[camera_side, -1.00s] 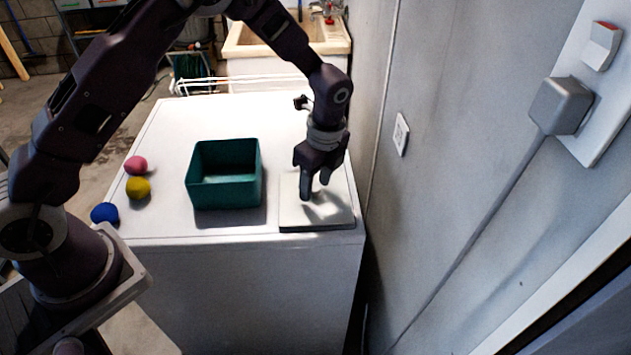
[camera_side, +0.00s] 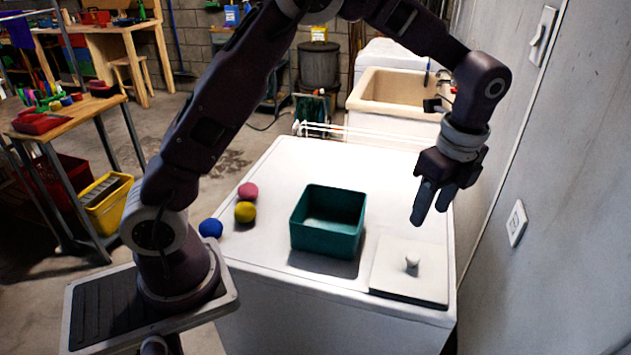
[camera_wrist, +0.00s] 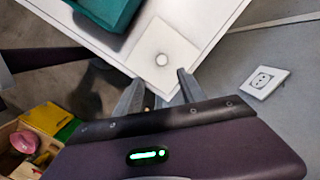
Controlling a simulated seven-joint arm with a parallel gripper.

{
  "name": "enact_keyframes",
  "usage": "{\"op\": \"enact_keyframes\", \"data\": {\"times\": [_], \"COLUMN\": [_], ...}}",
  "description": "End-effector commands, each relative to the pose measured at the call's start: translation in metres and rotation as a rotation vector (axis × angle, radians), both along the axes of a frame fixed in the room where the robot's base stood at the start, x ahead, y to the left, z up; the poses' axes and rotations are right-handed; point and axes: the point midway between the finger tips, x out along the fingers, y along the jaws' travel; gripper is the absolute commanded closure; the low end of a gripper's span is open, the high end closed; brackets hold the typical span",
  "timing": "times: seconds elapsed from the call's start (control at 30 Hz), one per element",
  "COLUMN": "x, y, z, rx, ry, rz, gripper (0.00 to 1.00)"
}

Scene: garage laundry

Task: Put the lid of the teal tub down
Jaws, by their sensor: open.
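The lid (camera_side: 395,272) is a flat white square plate with a small round knob (camera_side: 412,261). It lies flat on the white worktop, right of the teal tub and apart from it. The teal tub (camera_side: 327,238) stands upright and has no lid on it. It looks empty, though part of its floor is hidden. My gripper (camera_side: 431,215) is open and empty, above the lid and clear of the knob. In the wrist view the lid (camera_wrist: 178,45) shows beyond my open fingertips (camera_wrist: 158,78), and the tub (camera_wrist: 106,9) is at the top edge.
The grey wall with a socket (camera_side: 516,222) is close on the right. The worktop (camera_side: 300,165) is clear behind the tub. A sink (camera_side: 392,90) stands beyond.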

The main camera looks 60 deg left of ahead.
Motion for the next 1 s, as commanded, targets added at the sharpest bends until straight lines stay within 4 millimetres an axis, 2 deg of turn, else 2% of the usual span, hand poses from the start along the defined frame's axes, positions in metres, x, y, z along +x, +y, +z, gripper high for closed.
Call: {"op": "enact_keyframes", "data": {"times": [0.07, 0.13, 0.2, 0.27, 0.33, 0.4, 0.5, 0.6, 0.67, 1.0], "x": [-0.019, -0.051, -0.091, -0.128, -0.173, -0.212, -0.250, -0.268, -0.272, -0.273], "y": [0.010, 0.021, 0.033, 0.041, 0.048, 0.053, 0.055, 0.055, 0.055, 0.055], "z": [0.036, 0.073, 0.103, 0.122, 0.133, 0.133, 0.123, 0.115, 0.112, 0.112], "rx": [-0.028, -0.071, -0.126, -0.184, -0.261, -0.335, -0.424, -0.479, -0.492, -0.493], "ry": [-0.067, -0.141, -0.219, -0.285, -0.355, -0.410, -0.459, -0.481, -0.486, -0.485], "rz": [0.131, 0.316, 0.520, 0.703, 0.914, 1.103, 1.304, 1.413, 1.441, 1.448], "gripper": [0.53, 0.53, 0.53, 0.53, 0.53, 0.53, 0.53, 0.53, 0.53, 0.53]}}
